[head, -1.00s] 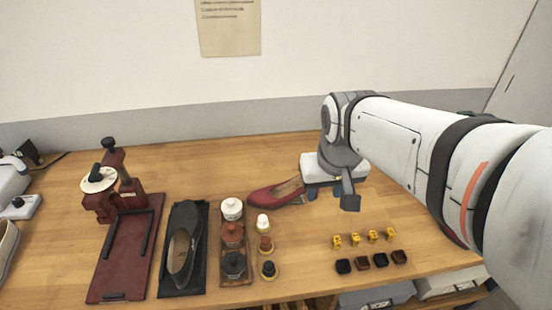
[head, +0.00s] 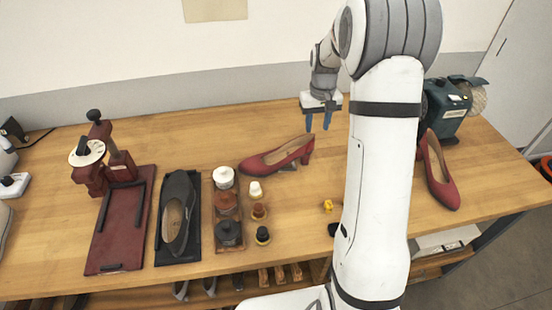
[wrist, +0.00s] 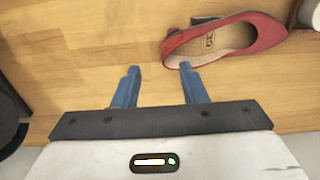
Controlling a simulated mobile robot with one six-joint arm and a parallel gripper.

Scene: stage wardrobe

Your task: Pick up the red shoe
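A red high-heeled shoe (head: 272,162) with a tan inside lies on the bench in the middle of the head view, its toe to the left. In the wrist view the red shoe (wrist: 255,38) is at the top right, heel to the left. A second red shoe (head: 440,180) lies at the right of the head view, toe towards the front. My gripper (head: 318,124) has blue fingers, apart and empty, behind and above the heel of the middle shoe.
Left of the middle shoe is a tray of jars (head: 228,205), with small bottles (head: 259,212) beside it. A green machine (head: 447,108) stands at right. Bench behind the middle shoe is clear.

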